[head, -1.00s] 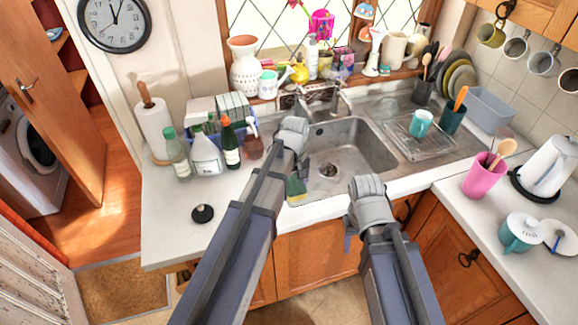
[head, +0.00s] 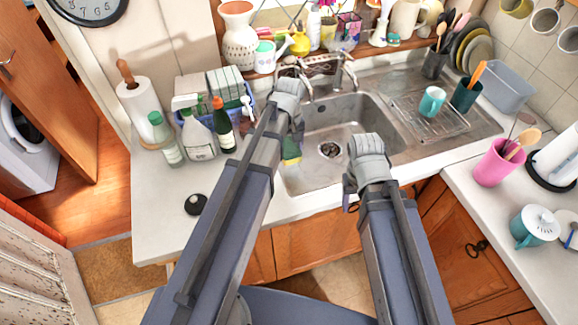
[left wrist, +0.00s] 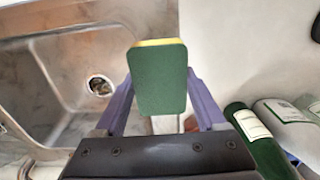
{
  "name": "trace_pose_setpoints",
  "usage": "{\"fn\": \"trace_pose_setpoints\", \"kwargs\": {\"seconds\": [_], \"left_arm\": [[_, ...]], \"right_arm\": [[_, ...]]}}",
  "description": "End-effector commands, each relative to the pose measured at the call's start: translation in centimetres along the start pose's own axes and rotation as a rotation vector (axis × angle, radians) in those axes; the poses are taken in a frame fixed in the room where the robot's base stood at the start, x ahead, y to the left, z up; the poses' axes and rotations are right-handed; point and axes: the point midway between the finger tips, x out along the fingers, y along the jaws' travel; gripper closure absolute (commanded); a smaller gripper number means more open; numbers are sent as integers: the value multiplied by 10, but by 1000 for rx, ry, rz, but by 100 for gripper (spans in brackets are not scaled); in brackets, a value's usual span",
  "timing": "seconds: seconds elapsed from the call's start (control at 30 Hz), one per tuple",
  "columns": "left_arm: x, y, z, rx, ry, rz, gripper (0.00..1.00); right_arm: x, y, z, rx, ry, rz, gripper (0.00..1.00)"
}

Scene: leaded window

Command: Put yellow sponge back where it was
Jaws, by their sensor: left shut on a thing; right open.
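The sponge (head: 291,150) has a green face and a yellow edge. My left gripper (head: 293,128) is shut on it near the left rim of the sink. In the left wrist view the sponge (left wrist: 158,80) stands between the two purple fingers, green side to the camera and yellow along its top edge. My right gripper (head: 352,190) is open and empty at the front edge of the sink.
The steel sink (head: 345,115) has a drying rack (head: 425,115) with a teal mug at right. Bottles (head: 198,138) and a blue caddy (head: 205,118) stand left of the sink. A round black item (head: 196,204) lies on the left counter, with bare counter around it.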

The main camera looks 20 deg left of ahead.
Motion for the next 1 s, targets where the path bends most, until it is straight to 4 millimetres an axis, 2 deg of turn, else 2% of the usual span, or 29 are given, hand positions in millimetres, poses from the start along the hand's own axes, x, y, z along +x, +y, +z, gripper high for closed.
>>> {"fn": "trace_pose_setpoints", "kwargs": {"seconds": [0.03, 0.2, 0.47, 0.8, 1.0], "left_arm": [[16, 0, 0, 0, 0, 0, 72], [39, 0, 0, 0, 0, 0, 72], [42, 0, 0, 0, 0, 0, 72], [78, 0, 0, 0, 0, 0, 72], [77, 0, 0, 0, 0, 0, 72]], "right_arm": [[16, -2, -1, 0, 0, 0, 41], [39, -4, -2, 1, 0, 0, 41], [41, -4, -2, 1, 0, 0, 41], [77, -7, -5, 2, 0, 0, 41], [76, -7, -5, 2, 0, 0, 41]]}}
